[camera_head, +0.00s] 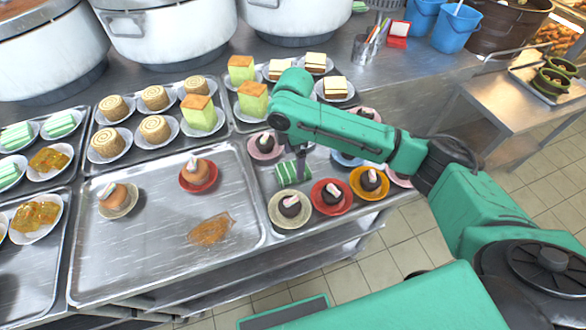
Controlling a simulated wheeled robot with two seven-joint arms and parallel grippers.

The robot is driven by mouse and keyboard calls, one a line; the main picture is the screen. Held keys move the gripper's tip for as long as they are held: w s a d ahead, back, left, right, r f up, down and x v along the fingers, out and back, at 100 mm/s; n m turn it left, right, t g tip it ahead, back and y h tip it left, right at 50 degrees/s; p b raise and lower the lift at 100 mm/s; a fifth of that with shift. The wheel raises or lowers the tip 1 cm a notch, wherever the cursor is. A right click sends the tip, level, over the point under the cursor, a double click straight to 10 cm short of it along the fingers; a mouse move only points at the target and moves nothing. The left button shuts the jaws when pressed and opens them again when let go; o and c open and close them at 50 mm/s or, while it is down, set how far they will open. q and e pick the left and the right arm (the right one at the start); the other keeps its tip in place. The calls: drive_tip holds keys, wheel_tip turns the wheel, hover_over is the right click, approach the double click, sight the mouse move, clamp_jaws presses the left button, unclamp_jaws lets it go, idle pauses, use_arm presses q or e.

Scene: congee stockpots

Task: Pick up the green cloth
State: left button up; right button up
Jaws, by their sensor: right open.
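A small green roll with pale stripes (286,175), which looks like the green cloth, lies on the right-hand tray among plates of dark cakes. My right arm reaches in from the right. My right gripper (301,168) points down at the right end of the green cloth. It is open; its fingers are mostly hidden by the arm, and I cannot tell whether they touch the cloth. My left gripper is not in view.
Plates with dark cakes on red (332,197), orange (369,183) and beige (290,210) dishes crowd around the cloth. A larger tray (150,255) at left holds two cakes and a brown translucent piece (210,229). Large pots (170,35) stand behind.

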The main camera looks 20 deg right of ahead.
drive_tip(key=f, duration=0.3)
drive_tip(key=shift+s, duration=0.2)
drive_tip(key=shift+a+f, duration=0.1)
drive_tip(key=shift+f, duration=0.15)
drive_tip(key=c, duration=1.2)
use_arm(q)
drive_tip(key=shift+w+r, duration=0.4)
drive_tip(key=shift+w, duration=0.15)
use_arm(e)
drive_tip(key=shift+c, duration=0.2)
drive_tip(key=shift+r, duration=0.1)
wheel_tip(320, 180, up, 13)
use_arm(q)
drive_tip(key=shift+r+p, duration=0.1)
drive_tip(key=shift+p, duration=0.2)
use_arm(e)
wheel_tip(320, 180, up, 7)
hover_over(293, 168)
